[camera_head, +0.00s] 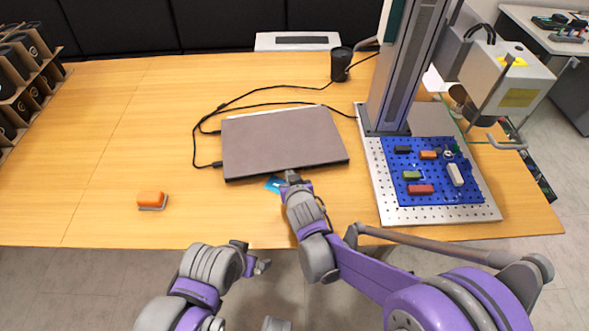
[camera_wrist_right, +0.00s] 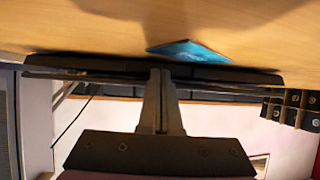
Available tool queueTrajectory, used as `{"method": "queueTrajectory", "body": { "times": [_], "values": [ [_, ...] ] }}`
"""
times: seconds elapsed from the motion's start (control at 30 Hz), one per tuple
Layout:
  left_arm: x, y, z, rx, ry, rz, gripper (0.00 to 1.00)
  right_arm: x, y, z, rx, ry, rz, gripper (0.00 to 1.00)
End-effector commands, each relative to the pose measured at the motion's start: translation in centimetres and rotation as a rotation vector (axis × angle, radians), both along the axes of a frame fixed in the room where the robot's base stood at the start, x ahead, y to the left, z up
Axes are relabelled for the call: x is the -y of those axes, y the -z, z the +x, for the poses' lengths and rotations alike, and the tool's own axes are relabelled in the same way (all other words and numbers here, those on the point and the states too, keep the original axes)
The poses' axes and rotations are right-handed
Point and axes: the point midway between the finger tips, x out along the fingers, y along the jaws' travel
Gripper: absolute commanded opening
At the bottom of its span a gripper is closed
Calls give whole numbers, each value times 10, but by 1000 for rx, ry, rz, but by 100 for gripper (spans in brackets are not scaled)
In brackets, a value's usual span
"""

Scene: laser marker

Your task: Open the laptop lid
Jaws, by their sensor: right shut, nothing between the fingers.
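The laptop (camera_head: 280,142) lies shut and flat on the wooden table, its dark grey lid facing up. In the right wrist view its front edge shows as a dark band (camera_wrist_right: 85,66). My right gripper (camera_head: 292,176) is shut and empty, its tips at the middle of the laptop's front edge. In the right wrist view the closed fingertips (camera_wrist_right: 160,74) overlap that edge; whether they touch it I cannot tell. My left gripper (camera_head: 257,258) is below the table's front edge, away from the laptop, with its fingers apart.
A blue card (camera_head: 273,184) lies by the laptop's front edge, beside my right gripper. An orange-topped block (camera_head: 151,200) lies to the left. Cables run left of and behind the laptop. The laser marker (camera_head: 405,70) with its blue work plate (camera_head: 400,170) stands right. A black cup (camera_head: 341,64) is behind.

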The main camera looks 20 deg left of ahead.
Motion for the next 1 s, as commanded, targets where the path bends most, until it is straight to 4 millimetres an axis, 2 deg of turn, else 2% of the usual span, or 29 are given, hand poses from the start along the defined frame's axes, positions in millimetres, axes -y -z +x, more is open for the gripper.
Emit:
{"method": "queueTrajectory", "body": {
  "times": [1.0],
  "values": [
    [0,-25,1,8,0,0,100,-2,-32,3,2,-1,1,0]
  ]
}}
